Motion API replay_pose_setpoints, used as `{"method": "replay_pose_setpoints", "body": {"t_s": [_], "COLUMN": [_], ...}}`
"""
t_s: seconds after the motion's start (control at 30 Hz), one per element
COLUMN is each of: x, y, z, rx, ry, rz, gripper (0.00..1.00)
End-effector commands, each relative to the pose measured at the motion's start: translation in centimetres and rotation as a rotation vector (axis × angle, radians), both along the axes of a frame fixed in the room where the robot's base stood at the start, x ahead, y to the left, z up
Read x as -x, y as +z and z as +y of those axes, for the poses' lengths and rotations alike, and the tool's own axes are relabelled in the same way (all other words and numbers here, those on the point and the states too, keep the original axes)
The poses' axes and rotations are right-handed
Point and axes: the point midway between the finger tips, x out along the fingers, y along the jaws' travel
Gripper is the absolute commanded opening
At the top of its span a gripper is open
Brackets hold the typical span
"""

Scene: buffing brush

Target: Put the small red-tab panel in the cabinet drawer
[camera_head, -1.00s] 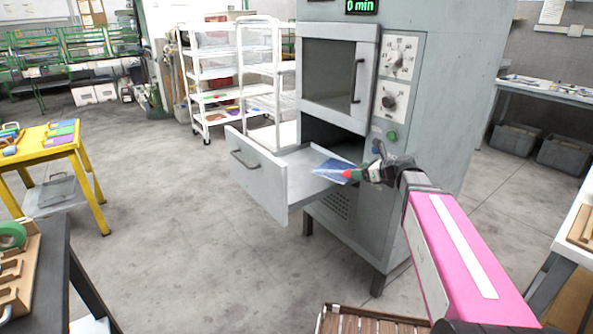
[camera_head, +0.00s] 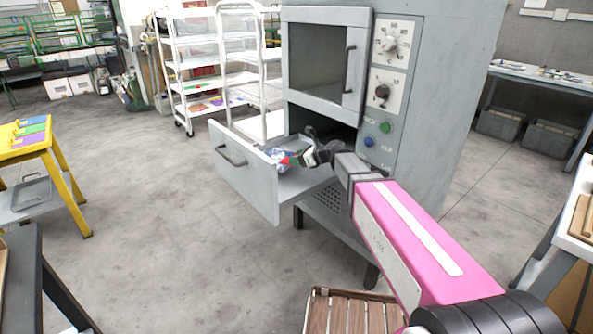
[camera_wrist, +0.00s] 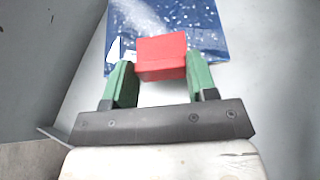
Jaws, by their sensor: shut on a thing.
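The small panel is blue with white specks and has a red tab; in the wrist view the panel (camera_wrist: 205,25) extends ahead of my gripper (camera_wrist: 160,75), whose green fingers are shut on the red tab (camera_wrist: 162,55). In the head view the panel (camera_head: 276,154) is small and partly hidden by my gripper (camera_head: 292,160). The cabinet drawer (camera_head: 245,172) is pulled out, and the panel is over its inside near the front wall. Whether the panel touches the drawer floor I cannot tell.
The grey cabinet (camera_head: 415,110) has a closed windowed door (camera_head: 324,58) above the drawer. A white shelf cart (camera_head: 200,75) stands behind. A yellow table (camera_head: 35,145) is at left, and a slatted wooden surface (camera_head: 348,315) is at the bottom.

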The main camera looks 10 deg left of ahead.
Motion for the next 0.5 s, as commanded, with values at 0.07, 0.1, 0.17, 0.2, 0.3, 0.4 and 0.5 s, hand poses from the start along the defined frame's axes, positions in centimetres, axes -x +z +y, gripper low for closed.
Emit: {"method": "replay_pose_setpoints", "body": {"t_s": [0.07,0.1,0.17,0.2,0.3,0.4,0.5], "x": [0.0,0.0,0.0,0.0,-0.1,-0.1,-0.1], "y": [-1.2,-1.6,-2.0,-2.2,-3.0,-4.4,-5.4], "z": [0.0,0.0,0.0,0.0,0.0,0.0,0.0], "rx": [-0.001,-0.001,-0.001,-0.001,0.0,0.0,-0.001], "ry": [-0.001,-0.001,0.0,-0.001,-0.001,-0.002,-0.002], "rz": [0.003,0.002,0.001,-0.001,0.001,0.001,0.001], "gripper": [0.28,0.28,0.28,0.28,0.28,0.28,0.28]}}
